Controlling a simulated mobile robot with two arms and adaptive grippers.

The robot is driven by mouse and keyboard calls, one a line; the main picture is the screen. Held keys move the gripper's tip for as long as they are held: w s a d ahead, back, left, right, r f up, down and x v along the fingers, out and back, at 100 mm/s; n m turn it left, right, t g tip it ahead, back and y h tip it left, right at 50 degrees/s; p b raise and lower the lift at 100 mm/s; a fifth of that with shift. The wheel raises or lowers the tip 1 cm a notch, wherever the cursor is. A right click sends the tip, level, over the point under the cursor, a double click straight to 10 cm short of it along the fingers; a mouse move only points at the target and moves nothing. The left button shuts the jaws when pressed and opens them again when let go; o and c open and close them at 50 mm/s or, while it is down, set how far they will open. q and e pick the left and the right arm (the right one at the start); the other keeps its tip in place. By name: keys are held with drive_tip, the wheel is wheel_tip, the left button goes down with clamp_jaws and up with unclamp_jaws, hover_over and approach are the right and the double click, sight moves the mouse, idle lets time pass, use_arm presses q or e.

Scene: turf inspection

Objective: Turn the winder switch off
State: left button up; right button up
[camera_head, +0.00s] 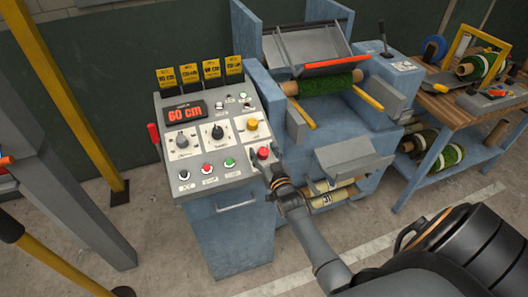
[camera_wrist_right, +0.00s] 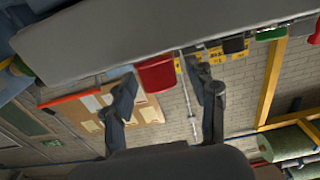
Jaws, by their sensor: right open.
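The winder's control panel (camera_head: 240,174) is a grey sloped top on a blue cabinet. It carries a grey rotary knob (camera_head: 181,141), a black rotary knob (camera_head: 217,132) and a yellow button (camera_head: 252,124). A red mushroom-head button (camera_head: 263,153) sits at the lower right. The labels are too small to read, so I cannot tell which control is the winder switch. My right gripper (camera_head: 266,165) is open and empty, just in front of the red button. In the right wrist view, the red button (camera_wrist_right: 157,75) shows between the open fingers; contact cannot be told.
A red display (camera_head: 185,112) reads 60 cm, with several yellow tags (camera_head: 210,70) behind it. A red lever (camera_head: 153,133) sticks out at the panel's left. The blue winder (camera_head: 330,110) holds a green turf roll. A workbench (camera_head: 480,105) stands at right.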

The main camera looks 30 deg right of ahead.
drive_tip(key=shift+c, duration=0.5)
drive_tip(key=c, duration=1.1)
drive_tip(key=shift+s+n+y, duration=0.1)
drive_tip(key=shift+n+y, duration=0.2)
drive_tip(key=shift+d+f+n+y+b, duration=0.1)
drive_tip(key=shift+n+y+b, duration=0.4)
drive_tip(key=shift+n+y, duration=0.65)
drive_tip(key=n+y+b, duration=0.2)
drive_tip(key=n+y, duration=0.1)
drive_tip(key=y, duration=0.1)
drive_tip(key=shift+d+f, duration=0.1)
drive_tip(key=n+g+y+b, duration=0.5)
drive_tip(key=n+b, duration=0.1)
drive_tip(key=n+g+y+b, duration=0.5)
drive_tip(key=n+b, duration=0.2)
drive_tip(key=shift+w, duration=0.2)
drive_tip(key=shift+r+n+g+y+b, duration=0.15)
drive_tip(key=shift+n+g+b, duration=0.35)
drive_tip(key=shift+g+b, duration=0.25)
drive_tip(key=shift+r+n+g+y+b, duration=0.1)
drive_tip(key=shift+n+g+b, duration=0.35)
drive_tip(key=shift+g+b, duration=0.25)
